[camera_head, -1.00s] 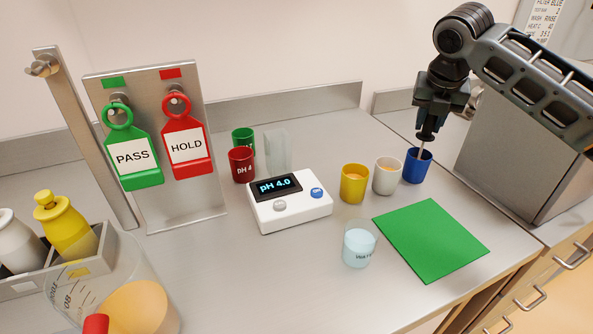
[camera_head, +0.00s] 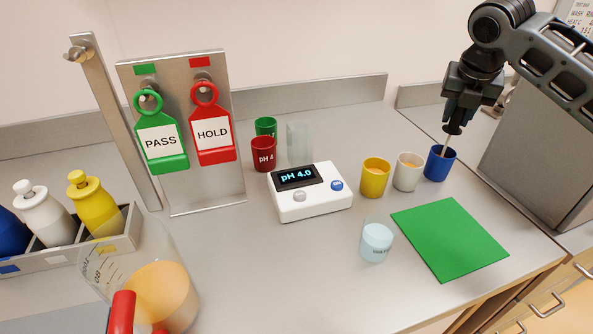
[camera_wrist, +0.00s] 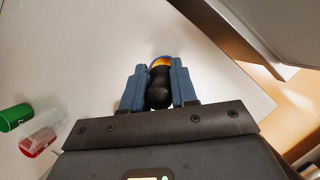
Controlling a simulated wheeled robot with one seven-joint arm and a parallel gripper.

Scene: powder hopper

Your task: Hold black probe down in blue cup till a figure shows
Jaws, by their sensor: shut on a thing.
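My gripper (camera_head: 455,122) is shut on the black probe (camera_head: 453,129) above the blue cup (camera_head: 439,164), at the right of the counter. The probe's thin pale shaft runs down into the blue cup; its tip is hidden by the cup wall. In the wrist view the black probe head (camera_wrist: 159,88) sits between the two blue-grey fingers, hiding most of the cup. The white meter (camera_head: 310,199) stands mid-counter, and its dark display (camera_head: 295,176) reads "pH 4.0".
A white cup (camera_head: 407,172) and a yellow cup (camera_head: 375,178) stand left of the blue cup. A clear beaker (camera_head: 376,240) stands left of the green mat (camera_head: 450,238). A grey box (camera_head: 540,150) is close on the right. PASS (camera_head: 161,141) and HOLD (camera_head: 212,134) tags hang at left.

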